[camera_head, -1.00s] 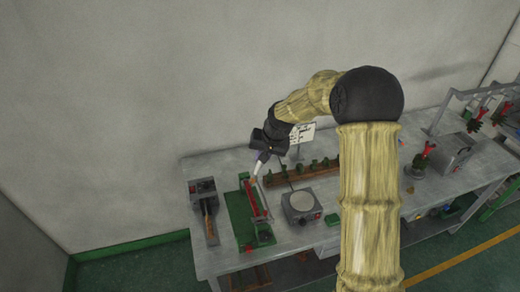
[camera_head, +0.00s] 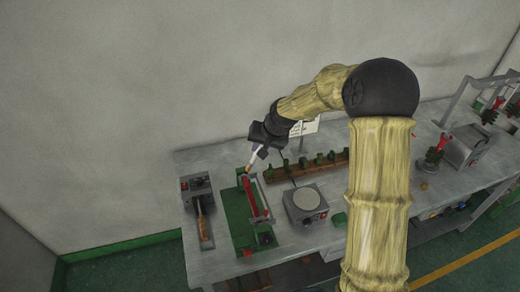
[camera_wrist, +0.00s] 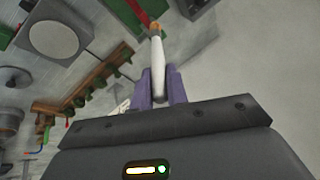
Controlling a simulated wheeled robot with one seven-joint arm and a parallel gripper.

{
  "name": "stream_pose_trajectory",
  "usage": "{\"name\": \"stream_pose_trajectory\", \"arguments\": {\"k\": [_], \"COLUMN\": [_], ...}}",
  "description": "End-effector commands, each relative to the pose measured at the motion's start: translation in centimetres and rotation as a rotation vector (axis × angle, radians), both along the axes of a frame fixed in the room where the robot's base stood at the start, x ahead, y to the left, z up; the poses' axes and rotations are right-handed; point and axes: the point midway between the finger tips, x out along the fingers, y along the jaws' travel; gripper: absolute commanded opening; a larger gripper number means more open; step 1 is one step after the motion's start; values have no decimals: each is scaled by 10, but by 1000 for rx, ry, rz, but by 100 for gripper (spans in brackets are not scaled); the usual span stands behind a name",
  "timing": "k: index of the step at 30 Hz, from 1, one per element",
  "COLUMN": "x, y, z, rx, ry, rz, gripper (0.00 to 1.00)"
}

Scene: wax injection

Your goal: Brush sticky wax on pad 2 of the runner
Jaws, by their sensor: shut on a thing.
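The runner (camera_head: 253,199) is a long red bar lying in a green fixture on the bench; its separate pads are too small to tell apart. My gripper (camera_head: 262,146) is above the wall-side end of the runner and is shut on a white-handled brush (camera_head: 254,158). The brush tilts down with its tip near that end of the runner; I cannot tell whether it touches. In the wrist view the purple fingers (camera_wrist: 160,88) grip the white handle (camera_wrist: 157,60), and its brownish tip shows beside the red runner (camera_wrist: 138,12).
A grey box with a wooden-handled tool (camera_head: 201,215) stands left of the green base plate (camera_head: 238,218). A round-topped heater-like unit (camera_head: 305,200) stands to the right. Behind it is a brown rack with several green pieces (camera_head: 303,165). A small sign (camera_head: 304,128) stands near my wrist.

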Motion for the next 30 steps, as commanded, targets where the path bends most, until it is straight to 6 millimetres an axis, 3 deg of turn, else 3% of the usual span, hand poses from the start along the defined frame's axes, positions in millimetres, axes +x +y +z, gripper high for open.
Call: {"name": "stream_pose_trajectory", "arguments": {"k": [8,22,30], "x": [0,0,0], "y": [0,0,0], "z": [-1,-43,-49], "rx": [0,-1,0], "ry": [0,1,0], "rz": [0,-1,-1], "gripper": [0,0,0]}}
